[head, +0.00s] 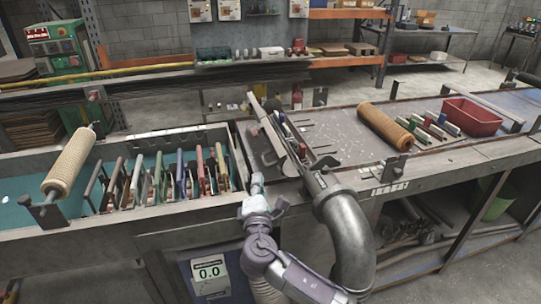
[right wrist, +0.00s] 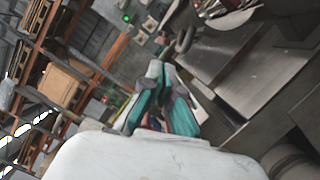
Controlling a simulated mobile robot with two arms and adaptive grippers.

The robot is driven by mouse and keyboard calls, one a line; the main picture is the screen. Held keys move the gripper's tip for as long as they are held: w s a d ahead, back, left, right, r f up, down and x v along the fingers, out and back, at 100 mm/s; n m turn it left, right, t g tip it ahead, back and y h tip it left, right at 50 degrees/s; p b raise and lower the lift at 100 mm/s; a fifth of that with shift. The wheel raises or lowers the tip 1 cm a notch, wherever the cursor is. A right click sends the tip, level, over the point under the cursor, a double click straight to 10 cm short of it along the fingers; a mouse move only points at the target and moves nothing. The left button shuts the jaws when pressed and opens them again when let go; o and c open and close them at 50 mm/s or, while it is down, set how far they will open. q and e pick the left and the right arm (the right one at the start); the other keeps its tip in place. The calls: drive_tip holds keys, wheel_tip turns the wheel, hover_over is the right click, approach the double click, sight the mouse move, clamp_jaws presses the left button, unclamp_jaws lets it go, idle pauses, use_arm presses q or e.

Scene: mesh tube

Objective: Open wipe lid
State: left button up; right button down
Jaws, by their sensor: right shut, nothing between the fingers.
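I cannot pick out a wipe container or its lid in either view. My right gripper (head: 257,182) is near the middle of the head view, at the front edge of the bench by the right end of the teal-floored trough. It also shows in the right wrist view (right wrist: 161,72), with its teal-sided fingers brought together and nothing held. My left gripper is not in view.
A trough (head: 60,232) with several coloured-handled tools lies left. A tan roll (head: 70,160) stands over it; another roll (head: 385,128) lies on the right bench near a red bin (head: 471,117). A thick grey pipe (head: 345,215) rises right of my gripper.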

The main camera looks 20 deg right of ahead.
sight(278, 152)
drive_tip(key=w+d+p, duration=0.1)
drive_tip(key=w, duration=0.1)
drive_tip(key=w+d+r+p, duration=0.1)
drive_tip(key=w+d, duration=0.1)
drive_tip(key=w, duration=0.1)
drive_tip(key=w+d+r+p, duration=0.1)
drive_tip(key=w+d, duration=0.1)
drive_tip(key=shift+w+p, duration=0.25)
drive_tip(key=shift+p, duration=0.1)
drive_tip(key=shift+s+d+r, duration=0.1)
drive_tip(key=shift+s+d, duration=0.05)
drive_tip(key=shift+d, duration=0.35)
drive_tip(key=shift+d+r+m+g, duration=0.4)
drive_tip(key=shift+d+r+m, duration=0.65)
drive_tip(key=shift+m, duration=0.55)
drive_tip(key=shift+f, duration=0.1)
